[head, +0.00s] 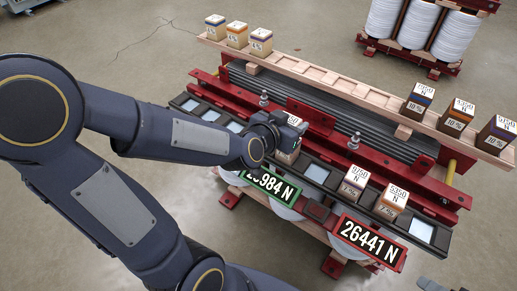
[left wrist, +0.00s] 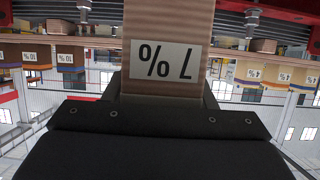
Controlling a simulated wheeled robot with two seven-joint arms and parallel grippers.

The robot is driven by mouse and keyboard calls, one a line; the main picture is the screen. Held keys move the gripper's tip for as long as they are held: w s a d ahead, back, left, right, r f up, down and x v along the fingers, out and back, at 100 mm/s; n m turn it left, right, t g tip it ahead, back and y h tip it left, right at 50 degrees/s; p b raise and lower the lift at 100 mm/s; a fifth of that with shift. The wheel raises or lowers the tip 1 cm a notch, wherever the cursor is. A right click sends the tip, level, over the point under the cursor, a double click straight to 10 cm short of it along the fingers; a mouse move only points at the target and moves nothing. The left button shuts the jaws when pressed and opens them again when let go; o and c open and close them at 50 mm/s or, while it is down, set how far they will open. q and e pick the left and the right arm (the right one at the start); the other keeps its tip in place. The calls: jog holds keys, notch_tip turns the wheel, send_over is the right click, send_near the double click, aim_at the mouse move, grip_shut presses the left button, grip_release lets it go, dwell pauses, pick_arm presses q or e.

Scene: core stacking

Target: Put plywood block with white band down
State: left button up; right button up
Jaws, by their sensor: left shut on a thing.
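The plywood block (head: 287,155) is pale wood and partly hidden by my left gripper (head: 283,130) in the head view. Its top with an "N" shows beyond the gripper. In the left wrist view the block (left wrist: 168,25) stands between the fingers, with an upside-down white "7 %" label facing the camera. My left gripper is shut on it, over the dark slotted rail at the front. I cannot tell whether the block's bottom touches the rail. Its band is not clearly visible. My right gripper is not in view.
Two "7 %" blocks, 9750 N (head: 355,181) and 5350 N (head: 391,202), stand on the dark rail (head: 335,191). Light square slots show beside them. Green (head: 270,187) and red (head: 369,241) displays hang in front. Several blocks stand on the wooden rack (head: 335,83) behind.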

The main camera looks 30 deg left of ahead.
pick_arm(q)
jog(key=shift+w+a+f+b, duration=0.75)
jog(key=shift+w+a+f, duration=0.4)
jog(key=shift+a+f, duration=0.95)
jog(key=shift+w+a+f+b, duration=0.7)
jog(key=shift+w+a+f, duration=0.45)
jog(key=shift+a+f, duration=0.85)
jog(key=shift+w+a+f+b, duration=0.75)
jog(key=shift+w+a+f, duration=0.4)
jog(key=shift+a+f, duration=0.95)
jog(key=shift+d+f, duration=0.15)
jog(key=shift+d, duration=0.15)
jog(key=shift+f, duration=0.1)
jog(key=shift+f, duration=0.15)
jog(key=o, duration=1.1)
